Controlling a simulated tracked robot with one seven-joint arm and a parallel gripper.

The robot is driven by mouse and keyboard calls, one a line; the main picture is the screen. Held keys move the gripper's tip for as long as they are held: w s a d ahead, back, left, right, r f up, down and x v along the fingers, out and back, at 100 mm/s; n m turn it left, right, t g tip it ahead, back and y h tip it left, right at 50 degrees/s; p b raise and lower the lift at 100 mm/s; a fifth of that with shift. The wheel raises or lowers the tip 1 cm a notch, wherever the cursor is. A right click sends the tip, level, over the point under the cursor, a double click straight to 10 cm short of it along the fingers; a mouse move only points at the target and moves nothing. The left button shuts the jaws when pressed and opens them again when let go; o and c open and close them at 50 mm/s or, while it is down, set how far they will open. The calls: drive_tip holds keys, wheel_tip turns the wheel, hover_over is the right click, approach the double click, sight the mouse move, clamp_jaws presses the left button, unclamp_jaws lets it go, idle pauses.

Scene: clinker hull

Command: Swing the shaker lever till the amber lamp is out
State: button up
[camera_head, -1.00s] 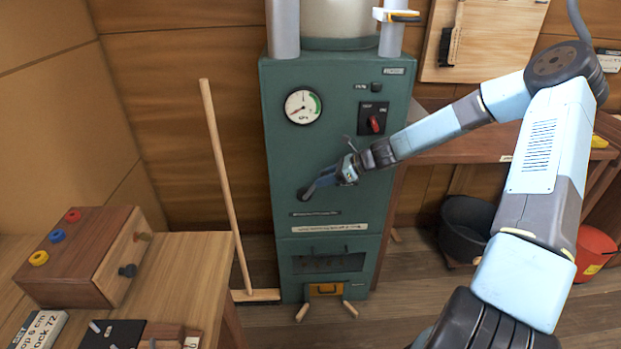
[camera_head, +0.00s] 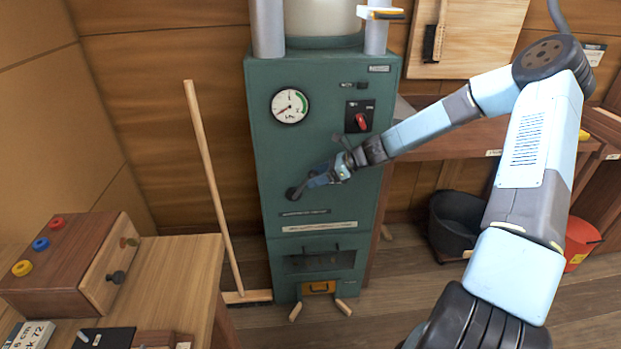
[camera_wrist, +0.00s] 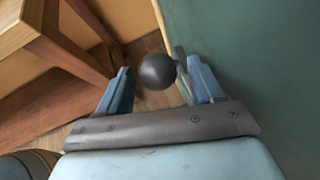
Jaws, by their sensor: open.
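The teal cabinet (camera_head: 300,150) stands upright in the middle of the head view. A dark round knob, likely the shaker lever's end (camera_head: 292,193), shows low on its front. My gripper (camera_head: 307,183) is just right of the knob, close to the cabinet front. In the wrist view the black ball knob (camera_wrist: 157,71) sits between the tips of my open gripper (camera_wrist: 159,75), with gaps visible. Most of the lever's arm is hidden by my gripper. A small dark round fitting, possibly the lamp (camera_head: 363,86), shows no amber glow; I cannot tell for sure that it is the lamp.
A round gauge (camera_head: 290,106) and a red rotary switch (camera_head: 361,121) are on the cabinet front. A broom (camera_head: 212,185) leans at left beside a wooden bench (camera_head: 190,275). A black tub (camera_head: 455,225) and a red bucket (camera_head: 580,243) stand at right.

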drive_tip(key=v, duration=1.3)
drive_tip(key=shift+d, duration=0.15)
drive_tip(key=shift+f, duration=0.1)
drive_tip(key=shift+c, duration=0.2)
